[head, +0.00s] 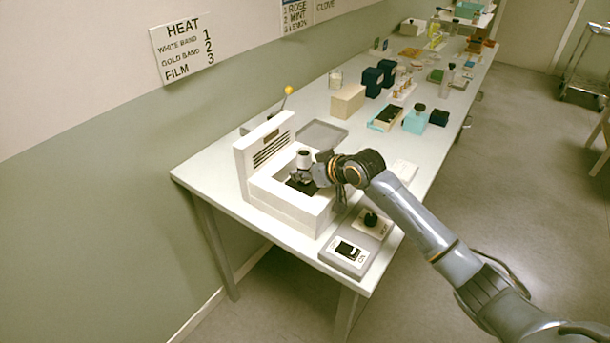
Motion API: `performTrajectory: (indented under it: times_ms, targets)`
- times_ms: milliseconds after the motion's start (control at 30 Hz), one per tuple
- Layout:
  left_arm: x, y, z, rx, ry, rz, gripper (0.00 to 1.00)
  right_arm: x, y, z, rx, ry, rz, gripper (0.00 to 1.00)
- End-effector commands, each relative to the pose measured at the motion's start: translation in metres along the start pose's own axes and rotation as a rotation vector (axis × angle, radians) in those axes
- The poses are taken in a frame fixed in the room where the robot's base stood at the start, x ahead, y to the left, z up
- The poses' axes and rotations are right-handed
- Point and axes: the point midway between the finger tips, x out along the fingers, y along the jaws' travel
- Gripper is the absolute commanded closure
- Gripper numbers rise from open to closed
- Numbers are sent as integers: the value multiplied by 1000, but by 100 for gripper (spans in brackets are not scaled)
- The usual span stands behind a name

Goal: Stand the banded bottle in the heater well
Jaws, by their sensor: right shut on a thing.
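The heater (262,190) is a white block with a slatted upright back panel, at the near end of the long table. A dark well (297,186) shows in its top. The bottle looks upright. Its lower part and any band are hidden by the fingers, so I cannot tell whether it stands in the well or is just above it. My left gripper is not in view.
A grey tray (321,134) lies behind the heater. Boxes, including a tan one (347,101), and several small items fill the far table. A wall sign (183,47) lists heat settings.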

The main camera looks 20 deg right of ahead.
Motion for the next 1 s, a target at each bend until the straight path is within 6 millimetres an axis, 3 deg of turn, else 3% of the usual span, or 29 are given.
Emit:
performTrajectory:
  times_ms: [133, 467, 500, 600, 1000]
  targets:
    - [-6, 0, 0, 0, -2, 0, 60, 8, 0, 14, 1, -2, 1, 100]
    - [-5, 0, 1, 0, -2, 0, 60, 10, 0, 16, 1, 0, 1, 100]
    - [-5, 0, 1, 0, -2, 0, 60, 11, 0, 17, 1, -1, 1, 66]
    - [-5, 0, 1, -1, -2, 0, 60, 10, 0, 17, 1, -1, 1, 45]
    - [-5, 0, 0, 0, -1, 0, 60, 6, 1, 15, 1, -1, 1, 45]
